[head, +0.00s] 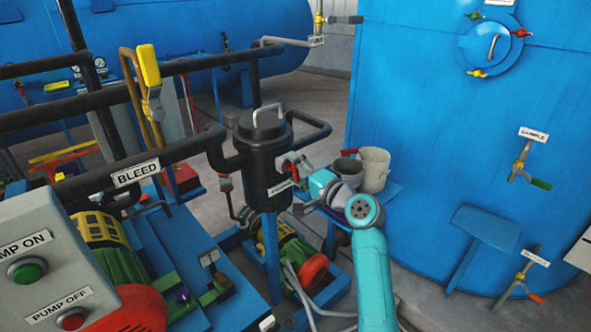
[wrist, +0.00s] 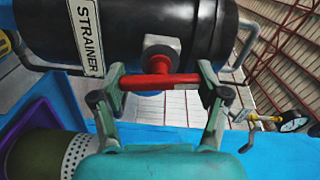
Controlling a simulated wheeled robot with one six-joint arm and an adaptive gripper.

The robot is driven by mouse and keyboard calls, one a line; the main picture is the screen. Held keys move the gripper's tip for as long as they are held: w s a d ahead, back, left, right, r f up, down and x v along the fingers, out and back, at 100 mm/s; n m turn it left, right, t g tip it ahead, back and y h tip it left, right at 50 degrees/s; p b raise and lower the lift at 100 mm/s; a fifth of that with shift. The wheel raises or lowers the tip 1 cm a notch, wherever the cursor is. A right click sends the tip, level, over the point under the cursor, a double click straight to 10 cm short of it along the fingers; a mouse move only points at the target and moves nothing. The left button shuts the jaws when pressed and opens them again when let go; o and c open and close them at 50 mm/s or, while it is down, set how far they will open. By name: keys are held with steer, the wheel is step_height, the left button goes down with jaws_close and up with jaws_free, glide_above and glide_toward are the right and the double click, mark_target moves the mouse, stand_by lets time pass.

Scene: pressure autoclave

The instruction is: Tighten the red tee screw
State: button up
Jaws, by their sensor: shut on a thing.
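The red tee screw (wrist: 160,81) sticks out of a grey boss on the side of the black strainer (wrist: 125,32) in the wrist view. Its crossbar lies nearly level across the picture. My gripper (wrist: 162,86) has one finger at each end of the crossbar and is shut on it. In the head view the black strainer (head: 262,148) stands upright near the middle, and my gripper (head: 298,184) reaches its right side from the front. The tee screw is small and partly hidden by my gripper there. How far the screw is turned in cannot be told.
A large blue tank (head: 440,150) stands close on the right, with valves on its side. Two buckets (head: 374,168) stand on a small blue shelf behind my gripper. Black pipes (head: 100,182) run left from the strainer. A pump-button box (head: 45,265) stands at front left.

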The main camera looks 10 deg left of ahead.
steer(key=m, duration=0.4)
steer(key=shift+f+m, duration=0.1)
steer(key=shift+m, duration=0.3)
steer(key=m, duration=0.5)
steer(key=shift+f, duration=0.1)
steer(key=m, duration=0.5)
steer(key=shift+s+f+m, duration=0.1)
steer(key=shift+m, duration=0.3)
steer(key=shift+a+m, duration=0.1)
steer(key=shift+m, duration=2.2)
steer(key=o, duration=1.2)
